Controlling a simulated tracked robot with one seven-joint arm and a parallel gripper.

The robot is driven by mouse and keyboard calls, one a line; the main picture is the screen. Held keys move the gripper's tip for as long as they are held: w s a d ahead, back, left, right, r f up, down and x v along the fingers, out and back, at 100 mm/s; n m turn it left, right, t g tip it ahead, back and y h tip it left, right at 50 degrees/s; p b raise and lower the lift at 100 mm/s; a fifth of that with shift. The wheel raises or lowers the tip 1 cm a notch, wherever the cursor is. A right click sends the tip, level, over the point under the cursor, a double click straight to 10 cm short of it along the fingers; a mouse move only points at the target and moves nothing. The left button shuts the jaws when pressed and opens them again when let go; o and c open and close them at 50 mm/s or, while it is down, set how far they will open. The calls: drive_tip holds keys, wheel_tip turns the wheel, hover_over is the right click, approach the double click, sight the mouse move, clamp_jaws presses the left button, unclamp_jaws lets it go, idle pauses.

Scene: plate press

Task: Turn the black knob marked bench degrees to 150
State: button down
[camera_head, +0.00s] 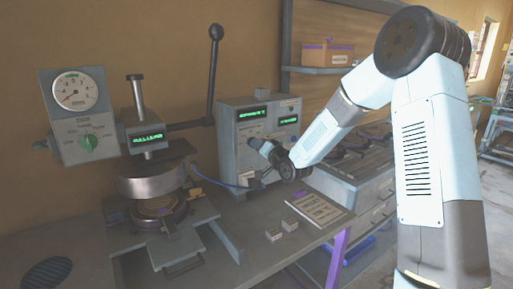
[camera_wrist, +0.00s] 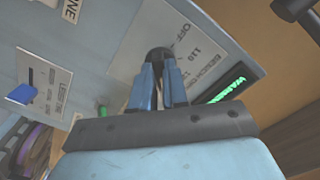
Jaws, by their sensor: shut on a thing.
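The black knob (camera_wrist: 160,53) shows in the wrist view, between my fingertips, on the face of a grey control box. My gripper (camera_wrist: 158,80) has its blue fingers shut on the knob. White labels with printed marks, including "OFF" and "110", lie beside the knob; the fingers cover part of the dial, and I cannot read the setting. In the head view, the control box (camera_head: 231,128) stands at the back of the bench. My gripper (camera_head: 256,146) reaches its front there, and the knob is hidden.
A blue switch (camera_wrist: 21,94) and a small green part (camera_wrist: 102,110) are on the same panel. A lit green display (camera_wrist: 228,88) is beside the fingers. The plate press (camera_head: 155,182) with its long lever stands left. A sign (camera_head: 319,209) and small blocks (camera_head: 274,234) lie on the bench.

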drive_tip(key=shift+f, duration=0.1)
drive_tip(key=c, duration=1.1)
unclamp_jaws()
drive_tip(key=shift+c, duration=0.2)
drive_tip(key=v, duration=1.3)
drive_tip(key=shift+s+d, duration=0.25)
